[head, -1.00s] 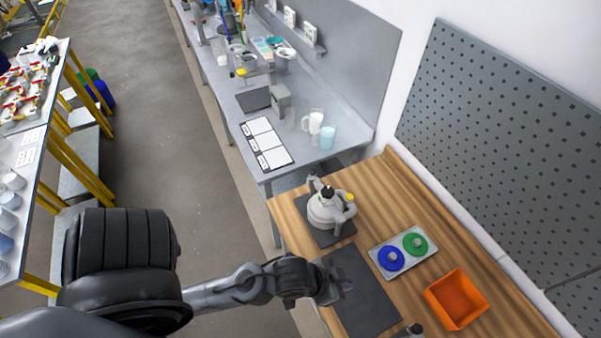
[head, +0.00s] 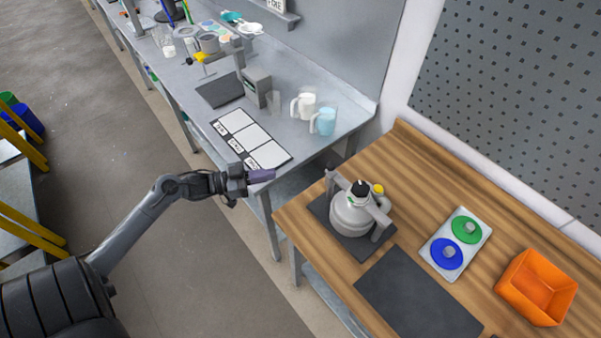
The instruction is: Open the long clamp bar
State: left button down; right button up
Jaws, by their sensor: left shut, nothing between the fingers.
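A light grey drum (head: 351,211) stands upright on a dark mat on the wooden table. A pale clamp bar (head: 365,207) runs across its top, with a black knob (head: 360,187) at the middle and a yellow knob (head: 377,189) beside it. Whether the bar is latched cannot be told at this size. My left gripper (head: 262,175) is shut and empty. It is to the left of the drum in the picture, near the front corner of the grey bench, and apart from the drum. My right gripper is out of view.
The wooden table (head: 420,170) also holds a bare dark mat (head: 418,292), a light plate with a green disc (head: 467,230) and a blue disc (head: 446,254), and an orange bin (head: 537,287). The grey bench behind carries mugs (head: 323,121) and a labelled board (head: 250,139).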

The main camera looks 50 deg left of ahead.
pick_arm(q)
jog(key=x, duration=1.4)
jog(key=shift+w+d+f+p, duration=0.25)
jog(key=shift+d+f+p, duration=0.05)
jog(key=shift+w, duration=0.1)
